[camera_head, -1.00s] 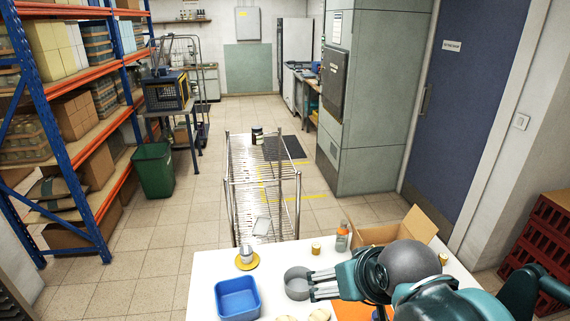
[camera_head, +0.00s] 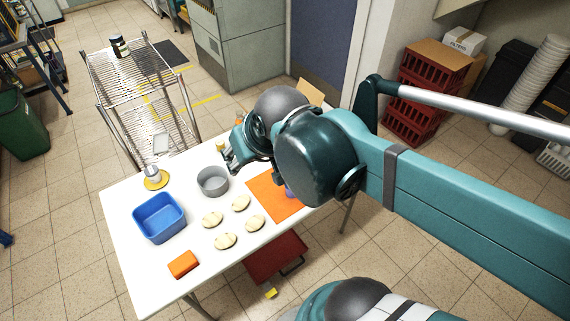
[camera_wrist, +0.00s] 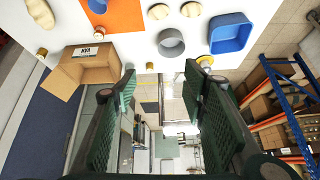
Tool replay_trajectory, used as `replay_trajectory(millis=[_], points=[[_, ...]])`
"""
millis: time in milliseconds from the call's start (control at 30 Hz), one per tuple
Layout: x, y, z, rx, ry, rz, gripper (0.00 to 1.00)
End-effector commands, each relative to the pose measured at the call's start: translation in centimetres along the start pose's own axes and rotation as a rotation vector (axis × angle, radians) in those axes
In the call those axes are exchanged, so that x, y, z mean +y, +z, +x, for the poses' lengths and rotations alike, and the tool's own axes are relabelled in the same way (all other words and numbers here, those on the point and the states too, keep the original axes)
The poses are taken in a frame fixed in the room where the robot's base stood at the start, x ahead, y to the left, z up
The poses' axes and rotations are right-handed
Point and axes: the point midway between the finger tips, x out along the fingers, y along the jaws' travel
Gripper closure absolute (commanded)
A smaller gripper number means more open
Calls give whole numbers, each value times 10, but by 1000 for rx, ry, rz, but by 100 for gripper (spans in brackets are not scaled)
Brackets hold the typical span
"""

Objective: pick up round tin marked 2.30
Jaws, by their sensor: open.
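A grey, round, open-topped tin (camera_head: 212,181) stands on the white table; it also shows in the wrist view (camera_wrist: 171,42). Small yellowish round tins show in the wrist view, one near the table edge (camera_wrist: 150,65) and one by the cardboard box (camera_wrist: 42,52). The first also shows, partly hidden, in the head view (camera_head: 220,146). I cannot read 2.30 on any of them. My gripper (camera_head: 230,160) is above the table, to the right of the grey tin in the head view. In the wrist view its fingers (camera_wrist: 161,85) are wide apart with nothing between them.
The table (camera_head: 125,205) also holds a blue bin (camera_head: 160,218), a jar on a yellow disc (camera_head: 156,180), several pale round pieces (camera_head: 225,241), an orange block (camera_head: 183,264) and an orange mat (camera_head: 268,203). A cardboard box (camera_wrist: 88,65) and wire cart (camera_head: 130,65) stand nearby.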

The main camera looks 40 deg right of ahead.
Motion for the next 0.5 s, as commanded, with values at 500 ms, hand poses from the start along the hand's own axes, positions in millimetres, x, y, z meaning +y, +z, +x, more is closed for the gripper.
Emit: replay_trajectory(millis=[500], points=[[34,-33,49,-93,69,262,57]])
